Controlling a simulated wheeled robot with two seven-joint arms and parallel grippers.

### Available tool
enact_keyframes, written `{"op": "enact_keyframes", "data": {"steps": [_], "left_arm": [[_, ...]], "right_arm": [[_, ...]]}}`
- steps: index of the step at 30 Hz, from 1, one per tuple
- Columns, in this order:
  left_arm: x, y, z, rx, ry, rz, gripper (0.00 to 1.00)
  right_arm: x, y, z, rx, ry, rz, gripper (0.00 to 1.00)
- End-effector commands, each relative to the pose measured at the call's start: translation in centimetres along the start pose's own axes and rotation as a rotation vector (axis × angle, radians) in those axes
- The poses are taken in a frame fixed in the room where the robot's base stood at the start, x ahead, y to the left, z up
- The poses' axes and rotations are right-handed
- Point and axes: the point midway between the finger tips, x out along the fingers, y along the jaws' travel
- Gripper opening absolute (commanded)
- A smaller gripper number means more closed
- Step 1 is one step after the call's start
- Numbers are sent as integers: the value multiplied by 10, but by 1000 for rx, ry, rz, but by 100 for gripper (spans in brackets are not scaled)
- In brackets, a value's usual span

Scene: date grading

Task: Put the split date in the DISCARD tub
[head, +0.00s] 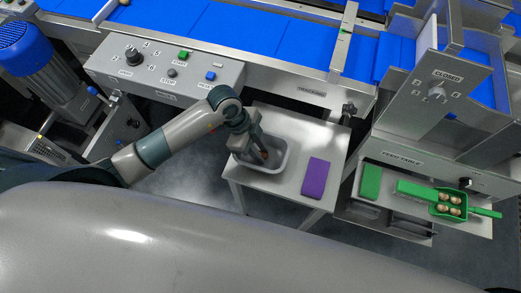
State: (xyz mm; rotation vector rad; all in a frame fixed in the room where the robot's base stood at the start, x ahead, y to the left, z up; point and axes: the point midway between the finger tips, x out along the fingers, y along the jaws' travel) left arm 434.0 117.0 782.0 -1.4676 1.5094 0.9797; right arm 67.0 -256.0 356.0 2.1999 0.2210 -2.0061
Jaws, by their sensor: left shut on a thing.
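A grey-white tub (281,167) stands on a small steel table in the middle of the head view. No label on it can be read from here. My left gripper (262,154) points down into the tub's opening, with its fingertips at about rim level or lower. It is shut on a small dark reddish-brown thing, which looks like the date (264,155). The fingers hide most of it, so a split in its skin cannot be made out. My right gripper is not in view.
A purple block (316,178) lies on the steel table (322,140) right of the tub. Further right, a green scoop (415,190) holding several light brown dates (448,204) and a green block (370,182) lie on the feed table. A control box (155,65) and blue conveyor (260,35) stand behind.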

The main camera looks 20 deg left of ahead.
Motion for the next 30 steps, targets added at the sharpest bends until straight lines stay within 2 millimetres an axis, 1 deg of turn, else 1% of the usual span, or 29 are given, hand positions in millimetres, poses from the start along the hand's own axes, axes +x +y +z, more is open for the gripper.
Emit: {"op": "enact_keyframes", "data": {"steps": [3,4,5,6,7,16,20,23,26,30], "left_arm": [[0,0,0,0,0,0,14],[0,0,0,0,0,1,24],[0,0,0,0,0,1,32],[0,0,0,0,0,1,41],[0,0,0,0,0,1,44],[0,0,0,0,-1,0,44],[-4,0,1,0,-1,0,44],[-11,-1,0,0,0,-2,44],[-22,0,0,0,0,-1,44],[-44,-1,1,1,0,-3,44]], "right_arm": [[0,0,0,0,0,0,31],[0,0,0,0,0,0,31],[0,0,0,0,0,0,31],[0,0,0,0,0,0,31],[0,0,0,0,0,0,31],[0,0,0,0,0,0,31],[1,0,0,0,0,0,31],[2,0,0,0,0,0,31],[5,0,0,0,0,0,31],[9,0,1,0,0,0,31]]}}
